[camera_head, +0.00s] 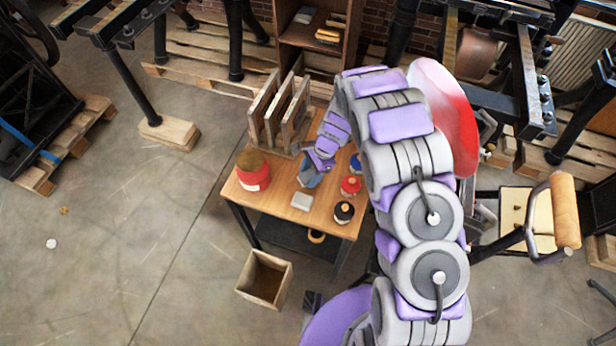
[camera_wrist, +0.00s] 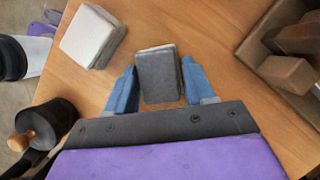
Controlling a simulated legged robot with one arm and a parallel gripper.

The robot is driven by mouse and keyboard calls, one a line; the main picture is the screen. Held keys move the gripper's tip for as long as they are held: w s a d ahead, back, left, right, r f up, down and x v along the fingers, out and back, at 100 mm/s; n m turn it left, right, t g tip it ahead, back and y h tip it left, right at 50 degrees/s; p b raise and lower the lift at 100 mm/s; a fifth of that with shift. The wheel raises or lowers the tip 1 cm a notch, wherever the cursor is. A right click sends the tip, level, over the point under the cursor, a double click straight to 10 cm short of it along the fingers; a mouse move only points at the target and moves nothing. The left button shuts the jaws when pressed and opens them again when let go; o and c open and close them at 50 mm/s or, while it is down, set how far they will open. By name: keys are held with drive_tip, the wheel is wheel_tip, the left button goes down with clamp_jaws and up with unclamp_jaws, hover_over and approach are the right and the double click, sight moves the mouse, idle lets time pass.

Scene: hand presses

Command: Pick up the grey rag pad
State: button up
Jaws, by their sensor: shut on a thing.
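The grey rag pad (camera_wrist: 158,78) is a small dark grey block with a paler edge, seen in the wrist view between the two blue fingers of my gripper (camera_wrist: 160,88). My gripper is shut on it, just over the wooden table (camera_wrist: 215,45). I cannot tell whether the pad touches the tabletop. In the head view my gripper (camera_head: 312,175) is at the middle of the table, and the pad is hard to make out there.
A pale pad (camera_head: 302,201) lies nearby, also seen in the wrist view (camera_wrist: 92,38). Red (camera_head: 350,186), blue (camera_head: 356,162) and black (camera_head: 344,212) round tools stand right. A red tin (camera_head: 252,172) stands left, a wooden rack (camera_head: 272,118) behind. An open box (camera_head: 264,279) is on the floor.

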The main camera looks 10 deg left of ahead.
sight(311, 175)
drive_tip(key=shift+d, duration=0.4)
drive_tip(key=c, duration=0.4)
drive_tip(key=shift+c, duration=0.2)
drive_tip(key=shift+r, duration=0.15)
drive_tip(key=shift+a+r, duration=0.15)
drive_tip(key=shift+r, duration=0.1)
wheel_tip(311, 175, up, 9)
drive_tip(key=p, duration=0.1)
drive_tip(key=shift+r+p, duration=0.2)
drive_tip(key=shift+p, duration=0.2)
drive_tip(key=o, duration=0.5)
drive_tip(key=c, duration=0.3)
